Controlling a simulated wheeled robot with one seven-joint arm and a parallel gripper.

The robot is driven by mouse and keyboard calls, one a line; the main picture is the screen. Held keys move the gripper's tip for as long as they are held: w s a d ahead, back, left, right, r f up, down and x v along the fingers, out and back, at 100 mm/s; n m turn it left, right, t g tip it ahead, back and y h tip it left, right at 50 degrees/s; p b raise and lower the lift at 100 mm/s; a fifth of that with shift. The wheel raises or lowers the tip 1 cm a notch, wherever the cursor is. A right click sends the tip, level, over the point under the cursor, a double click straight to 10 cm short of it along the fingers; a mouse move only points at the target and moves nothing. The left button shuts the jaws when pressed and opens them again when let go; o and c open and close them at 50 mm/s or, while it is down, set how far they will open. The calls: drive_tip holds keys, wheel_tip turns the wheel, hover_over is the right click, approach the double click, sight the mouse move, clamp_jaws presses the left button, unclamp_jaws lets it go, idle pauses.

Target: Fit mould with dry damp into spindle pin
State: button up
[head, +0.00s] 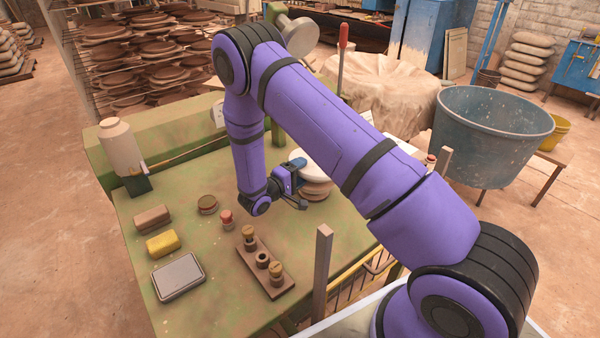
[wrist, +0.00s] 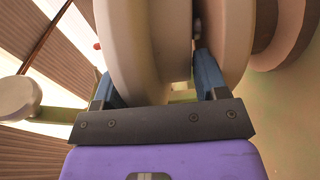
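A pale disc (head: 308,160), which looks like a mould, sits at the far side of the green table above a tan, ringed piece (head: 316,189). My gripper (head: 298,183) reaches it from the left with fingers spread. In the wrist view, my gripper (wrist: 158,84) has its blue fingers far apart, with a thick cream disc (wrist: 128,45) between them. A second cream round part (wrist: 228,35) lies to the right, past a narrow gap. I cannot tell whether the fingers touch the disc. I cannot identify the spindle pin; the arm hides part of this area.
A wooden block (head: 280,287) with several small round pieces stands near the front edge. A red-topped piece (head: 227,217), yellow sponge (head: 162,244), brown block (head: 152,218), grey tray (head: 178,277) and bottle (head: 119,147) are on the table. A wooden post (head: 322,270) rises in front.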

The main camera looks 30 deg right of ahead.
drive_tip(key=shift+f, duration=0.1)
drive_tip(key=shift+a+r, duration=0.1)
drive_tip(key=shift+r, duration=0.5)
drive_tip(key=v, duration=1.2)
drive_tip(key=s+d+r+m+g+y, duration=0.1)
drive_tip(key=s+d+r+g+y, duration=0.15)
drive_tip(key=r, duration=0.55)
drive_tip(key=s+d+r+m+g+y, duration=0.2)
drive_tip(key=s+d+r+g, duration=0.15)
drive_tip(key=r, duration=0.45)
drive_tip(key=s+d+r+m+g+y, duration=0.1)
drive_tip(key=s+d+r+g+y, duration=0.2)
drive_tip(key=r, duration=0.5)
drive_tip(key=s+r+t+y, duration=0.4)
drive_tip(key=s+r, duration=0.3)
drive_tip(key=s, duration=0.4)
drive_tip(key=s+r+t+y, duration=0.4)
drive_tip(key=s+r, duration=0.3)
drive_tip(key=s, duration=0.4)
drive_tip(key=shift+a+r+t+y, duration=0.4)
drive_tip(key=shift+a+y, duration=0.05)
drive_tip(key=shift+y, duration=0.4)
